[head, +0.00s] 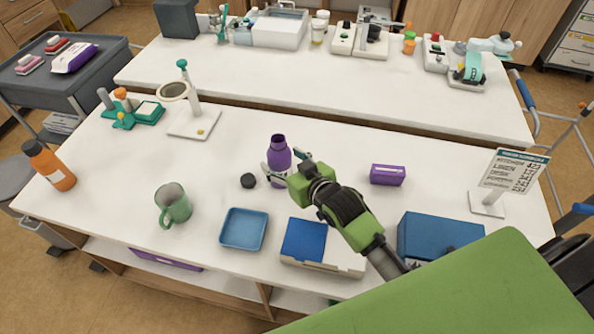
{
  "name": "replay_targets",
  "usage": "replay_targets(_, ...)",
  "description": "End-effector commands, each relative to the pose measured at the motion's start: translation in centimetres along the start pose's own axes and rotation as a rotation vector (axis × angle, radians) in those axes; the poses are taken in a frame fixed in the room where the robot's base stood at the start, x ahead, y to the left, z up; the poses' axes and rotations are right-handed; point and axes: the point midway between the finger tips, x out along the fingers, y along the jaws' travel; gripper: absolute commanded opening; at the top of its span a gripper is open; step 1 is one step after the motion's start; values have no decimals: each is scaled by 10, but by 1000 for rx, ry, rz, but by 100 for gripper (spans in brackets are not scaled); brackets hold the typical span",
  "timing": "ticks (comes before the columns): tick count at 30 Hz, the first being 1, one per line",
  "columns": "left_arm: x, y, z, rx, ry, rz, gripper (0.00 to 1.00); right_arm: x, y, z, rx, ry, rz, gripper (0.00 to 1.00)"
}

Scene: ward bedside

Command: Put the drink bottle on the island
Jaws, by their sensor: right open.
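A purple drink bottle (279,154) with a dark neck stands upright on the near white worktop (330,205). My right gripper (283,170) is at the bottle, coming from the lower right. Its fingers are open, one on each side of the bottle's body; I cannot tell whether they touch it. The gripper hides part of the bottle's lower right side. An orange bottle (50,166) with a dark cap stands at the worktop's left end. Which surface is the island is not marked. My left gripper is not in view.
Beside the purple bottle lies a small black round thing (248,181). Around it are a green mug (173,205), a blue tray (243,229), a purple box (387,175) and a sign (509,177). A far white worktop (215,68) holds equipment along its back; its front is bare.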

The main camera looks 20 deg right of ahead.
Motion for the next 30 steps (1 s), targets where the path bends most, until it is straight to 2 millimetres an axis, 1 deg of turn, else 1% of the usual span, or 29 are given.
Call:
replay_targets(3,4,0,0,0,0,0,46,-24,0,2,-1,0,1,60)
replay_targets(9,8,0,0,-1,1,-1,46,-61,0,2,-1,0,0,60)
replay_targets(12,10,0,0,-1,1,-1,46,-76,0,2,0,-1,1,60)
replay_targets(15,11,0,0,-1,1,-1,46,-86,0,1,0,-1,1,60)
replay_targets(21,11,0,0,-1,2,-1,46,-95,0,0,0,0,1,60)
replay_targets(30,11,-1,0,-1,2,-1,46,-95,0,0,0,0,1,60)
